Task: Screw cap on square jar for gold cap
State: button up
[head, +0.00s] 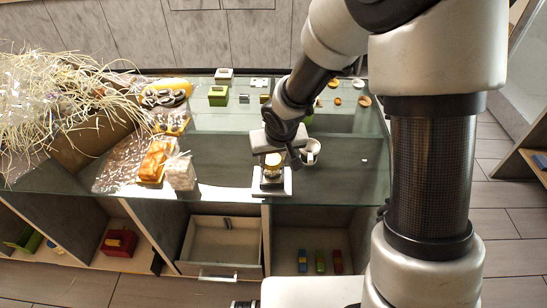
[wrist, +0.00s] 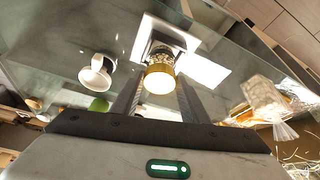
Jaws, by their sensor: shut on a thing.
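My gripper (wrist: 158,88) is shut on the gold cap (wrist: 160,79), a round yellow-gold piece between the fingertips. In the head view the gold cap (head: 273,159) shows just below my gripper. A small jar (head: 271,174) with a glassy, patterned body shows under the cap. I cannot tell for sure whether cap and jar touch or how far the cap is turned. The jar stands in a dark holder on a white square base (head: 285,187) near the front edge of the glass counter.
A white cup (head: 310,152) stands close to the right of the jar; it also shows in the wrist view (wrist: 97,72). An orange box (head: 154,160) and a wrapped pack (head: 180,172) sit to the left. Small boxes line the back. An open drawer (head: 222,240) is below.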

jog(key=shift+f+b, duration=0.8)
jog(key=shift+b, duration=0.05)
dwell(1.1)
jog(key=o, duration=0.4)
jog(key=c, duration=0.5)
jog(key=f+b, duration=0.1)
jog(key=b, duration=0.2)
jog(key=shift+a+m, duration=0.1)
jog(key=shift+m, duration=0.3)
jog(key=shift+c, duration=0.2)
jog(key=shift+a+m+h+b, duration=0.1)
jog(key=shift+m+h+b, duration=0.3)
jog(key=shift+b, duration=0.8)
jog(key=m+b, duration=0.1)
jog(key=b, duration=0.2)
jog(key=shift+r+m+h, duration=0.1)
jog(key=shift+m+h, duration=0.2)
jog(key=shift+r+m+b, duration=0.4)
jog(key=shift+r+m, duration=0.05)
jog(key=shift+m, duration=0.05)
